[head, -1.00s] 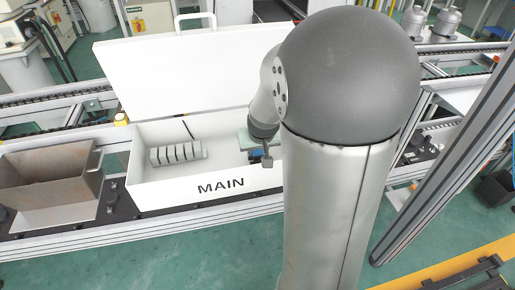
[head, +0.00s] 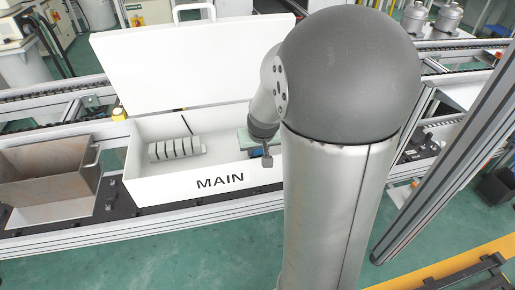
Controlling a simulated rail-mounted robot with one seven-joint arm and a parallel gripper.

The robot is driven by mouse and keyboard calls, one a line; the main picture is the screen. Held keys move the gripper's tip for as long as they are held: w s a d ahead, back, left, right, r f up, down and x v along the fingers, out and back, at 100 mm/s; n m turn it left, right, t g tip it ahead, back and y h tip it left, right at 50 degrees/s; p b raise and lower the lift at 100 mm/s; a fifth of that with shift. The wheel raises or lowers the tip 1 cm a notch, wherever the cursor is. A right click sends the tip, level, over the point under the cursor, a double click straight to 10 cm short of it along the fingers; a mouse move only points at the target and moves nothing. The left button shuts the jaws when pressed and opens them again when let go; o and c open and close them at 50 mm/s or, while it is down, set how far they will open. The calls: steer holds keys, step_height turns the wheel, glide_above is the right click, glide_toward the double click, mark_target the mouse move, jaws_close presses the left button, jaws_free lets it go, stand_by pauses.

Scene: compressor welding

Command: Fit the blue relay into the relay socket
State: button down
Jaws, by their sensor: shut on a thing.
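The open white box marked MAIN (head: 160,193) stands in the middle of the head view. My gripper (head: 267,158) is low inside its right part, seen from behind my arm. The blue relay (head: 256,152) shows as a small blue patch at the jaws, and the gripper is shut on it. A pale green piece (head: 243,138) lies just left of my wrist; I cannot tell whether it belongs to the relay socket. The socket cannot be made out and may be hidden behind my arm. Contact between relay and socket cannot be seen.
A grey slotted block (head: 177,149) lies in the box's left part. The white lid (head: 190,62) stands open behind. A metal bin (head: 48,170) stands to the left. The box floor between slotted block and gripper looks mostly clear.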

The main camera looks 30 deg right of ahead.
stand_by(0.3)
steer(key=c, duration=1)
jaws_free()
steer(key=p+v, duration=0.1)
steer(key=v, duration=1.6)
steer(key=shift+r+p, duration=0.15)
steer(key=shift+p, duration=0.25)
steer(key=s+a+f+n+g+p, duration=0.1)
steer(key=s+a, duration=0.3)
steer(key=s+a+f+n+g+y+p, duration=0.1)
steer(key=s+a+f+p, duration=0.1)
steer(key=s+a, duration=0.2)
steer(key=s+a+f+n+g+p, duration=0.1)
steer(key=s+a+f+g+p, duration=0.1)
steer(key=s+a, duration=0.2)
steer(key=shift+s+a+f, duration=0.2)
steer(key=shift+s+a, duration=0.05)
steer(key=shift+s, duration=0.35)
